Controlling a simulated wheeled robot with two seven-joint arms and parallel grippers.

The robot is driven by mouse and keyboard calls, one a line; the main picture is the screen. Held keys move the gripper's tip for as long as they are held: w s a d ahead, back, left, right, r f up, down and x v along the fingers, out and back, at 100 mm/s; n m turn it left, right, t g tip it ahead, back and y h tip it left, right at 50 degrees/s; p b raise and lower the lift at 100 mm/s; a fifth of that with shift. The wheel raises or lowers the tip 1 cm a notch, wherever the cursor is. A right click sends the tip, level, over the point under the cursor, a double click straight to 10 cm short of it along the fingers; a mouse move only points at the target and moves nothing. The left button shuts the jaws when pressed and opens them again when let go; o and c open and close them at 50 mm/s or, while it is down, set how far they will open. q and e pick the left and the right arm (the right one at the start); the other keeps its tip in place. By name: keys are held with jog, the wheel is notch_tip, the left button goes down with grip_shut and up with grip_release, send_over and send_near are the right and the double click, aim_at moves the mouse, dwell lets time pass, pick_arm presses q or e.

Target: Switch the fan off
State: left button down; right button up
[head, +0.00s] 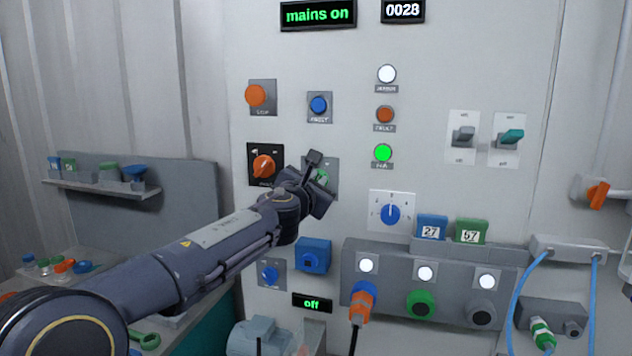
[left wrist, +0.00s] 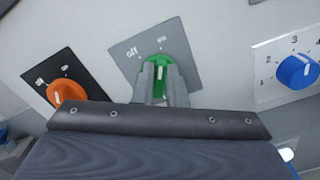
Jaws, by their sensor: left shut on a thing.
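A green rotary knob (left wrist: 161,66) sits on a grey plate marked "off" and "on" in the left wrist view. Its white line points roughly at "on". My left gripper (left wrist: 161,85) is at this knob, its fingers closed around the sides of it. In the head view the gripper (head: 318,180) reaches the panel and partly covers the knob's plate (head: 330,166). A round lamp labelled like "fan" (head: 383,153) glows green.
An orange knob (head: 264,167) on a black plate is just left of the gripper. A blue numbered dial (head: 390,214) is to the right. An orange button (head: 256,95) and a blue button (head: 319,104) are above. A display (head: 312,303) below reads "off".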

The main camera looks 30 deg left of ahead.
pick_arm(q)
jog(key=n, duration=0.2)
jog(key=n+b, duration=0.1)
jog(key=n, duration=0.2)
jog(key=shift+a+n, duration=0.25)
jog(key=shift+n, duration=0.15)
jog(key=n, duration=0.2)
jog(key=n+b, duration=0.2)
jog(key=n, duration=0.1)
jog(key=shift+s+a+n, duration=0.1)
jog(key=shift+a+n, duration=0.15)
jog(key=shift+n, duration=0.35)
jog(key=c, duration=1.5)
grip_release()
jog(key=shift+o, duration=0.2)
